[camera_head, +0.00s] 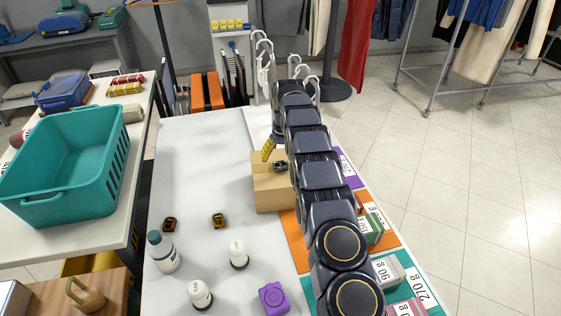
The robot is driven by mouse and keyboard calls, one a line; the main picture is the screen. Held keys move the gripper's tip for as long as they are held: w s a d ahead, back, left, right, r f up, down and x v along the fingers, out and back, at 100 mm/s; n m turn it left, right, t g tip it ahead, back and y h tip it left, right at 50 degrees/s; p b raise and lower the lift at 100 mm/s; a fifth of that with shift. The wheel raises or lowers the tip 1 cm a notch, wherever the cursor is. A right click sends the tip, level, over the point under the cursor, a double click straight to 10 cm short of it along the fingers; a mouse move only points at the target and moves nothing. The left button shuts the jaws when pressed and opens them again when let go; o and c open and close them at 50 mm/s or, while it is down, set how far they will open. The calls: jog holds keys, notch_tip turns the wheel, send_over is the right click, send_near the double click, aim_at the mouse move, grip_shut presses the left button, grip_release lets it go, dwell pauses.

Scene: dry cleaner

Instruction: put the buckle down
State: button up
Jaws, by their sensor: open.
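A small dark object (280,166), possibly a buckle, shows in or over the open tan box (272,197), close to my gripper; I cannot tell whether it touches the fingers. My gripper (268,152) is at the box's far side, with one yellow-marked finger visible. It is open; my arm hides its other side. Two more small buckle-like pieces lie on the white table (190,180), left of the box: a dark red one (170,224) and a brown-yellow one (219,220).
Bottles (163,252) (238,254) (200,294) and a purple block (273,297) stand at the near end. Coloured mats with weight labels (421,284) and small blocks (387,271) line the right edge. A teal basket (62,165) is on the left table. The table's left middle is clear.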

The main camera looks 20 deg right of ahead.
aim_at(282, 167)
notch_tip(282, 167, up, 9)
jog(key=s, duration=0.1)
jog(key=shift+f, duration=0.15)
jog(key=s+a+r+g, duration=0.1)
jog(key=s+a+r, duration=0.1)
jog(key=s+r, duration=0.35)
jog(key=s+a+r, duration=0.1)
jog(key=s+r, duration=0.1)
jog(key=s, duration=0.6)
jog(key=s+a+r+g, duration=0.1)
jog(key=s+a+r, duration=0.1)
jog(key=s+r, duration=0.35)
jog(key=s+a+f, duration=0.1)
jog(key=s+f, duration=0.1)
jog(key=s, duration=1.2)
jog(key=s+a+f+g, duration=0.1)
jog(key=s+f, duration=0.2)
jog(key=s, duration=1.2)
jog(key=shift+o, duration=1)
